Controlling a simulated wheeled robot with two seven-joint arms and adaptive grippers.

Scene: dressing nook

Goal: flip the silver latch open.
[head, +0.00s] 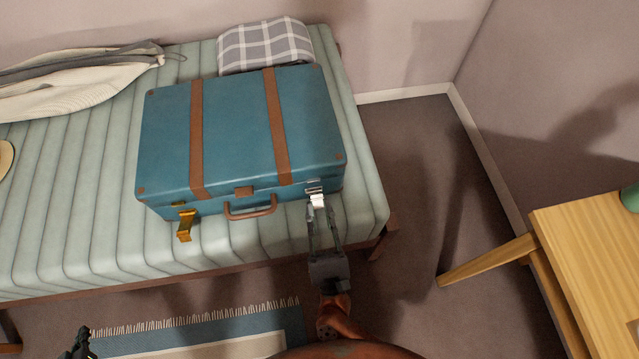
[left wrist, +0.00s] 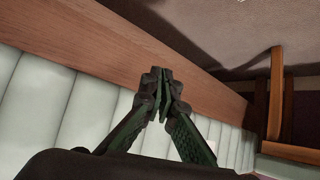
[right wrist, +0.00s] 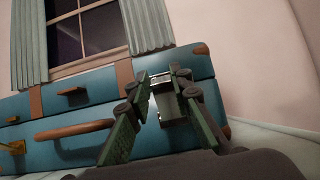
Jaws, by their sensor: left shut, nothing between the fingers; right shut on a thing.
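A blue suitcase (head: 235,130) with brown straps lies closed on the padded bench. The silver latch (head: 316,199) is at the right end of its front, and its plate (right wrist: 173,106) also shows in the right wrist view. My right gripper (head: 318,211) is at the silver latch, its fingertips (right wrist: 162,80) shut on the latch plate from both sides. How far the plate is tilted is hard to tell. My left gripper (head: 79,347) is low at the left, away from the suitcase; its fingers (left wrist: 161,90) are shut and empty.
A gold latch (head: 185,225) hangs down at the suitcase's front left. The brown handle (head: 250,208) is between the latches. The bench (head: 60,220) also holds a checked cushion (head: 265,45) and cream cloth (head: 75,85). A wooden table (head: 590,250) stands at right.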

